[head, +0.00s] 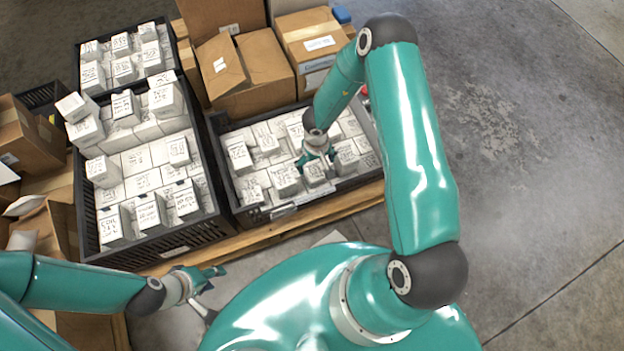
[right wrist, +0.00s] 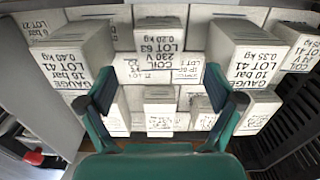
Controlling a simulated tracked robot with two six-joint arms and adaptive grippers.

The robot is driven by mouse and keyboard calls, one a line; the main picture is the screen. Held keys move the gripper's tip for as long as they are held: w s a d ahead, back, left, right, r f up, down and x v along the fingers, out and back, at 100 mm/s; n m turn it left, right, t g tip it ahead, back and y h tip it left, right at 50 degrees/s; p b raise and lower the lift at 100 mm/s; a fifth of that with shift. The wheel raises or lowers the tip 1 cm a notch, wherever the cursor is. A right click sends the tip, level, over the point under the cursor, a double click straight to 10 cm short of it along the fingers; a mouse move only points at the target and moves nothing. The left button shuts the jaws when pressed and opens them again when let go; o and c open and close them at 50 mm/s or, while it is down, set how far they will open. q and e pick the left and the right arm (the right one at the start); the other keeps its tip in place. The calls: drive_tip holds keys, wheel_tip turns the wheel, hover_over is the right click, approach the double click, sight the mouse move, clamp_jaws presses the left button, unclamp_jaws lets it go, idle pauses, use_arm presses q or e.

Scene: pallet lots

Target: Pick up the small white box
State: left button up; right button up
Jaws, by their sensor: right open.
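Several small white boxes with black print fill a black crate (head: 262,215) in the middle of the head view; which one is meant cannot be told. My right gripper (head: 317,160) is over this crate, pointing down among the boxes. In the right wrist view, my right gripper (right wrist: 159,92) has its fingers wide apart with nothing held. A white box marked LOT 63, 230 V (right wrist: 160,70) lies beyond and between the fingertips, with a smaller white box (right wrist: 160,106) nearer. Contact cannot be told. My left gripper (head: 205,287) is open and empty, low at the left.
Taller white boxes marked LOT 41 stand left (right wrist: 80,55) and right (right wrist: 240,50) of the fingers. A second black crate (head: 175,250) of white boxes is at left. Brown cartons (head: 248,65) stand behind. The grey floor (head: 530,150) at right is clear.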

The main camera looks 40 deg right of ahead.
wheel_tip(320, 180, down, 2)
drive_tip(key=shift+b, duration=0.35)
wheel_tip(320, 180, down, 5)
drive_tip(key=b, duration=0.4)
drive_tip(key=shift+c, duration=0.2)
drive_tip(key=c, duration=1.4)
drive_tip(key=shift+o, duration=0.2)
drive_tip(key=shift+r, duration=0.2)
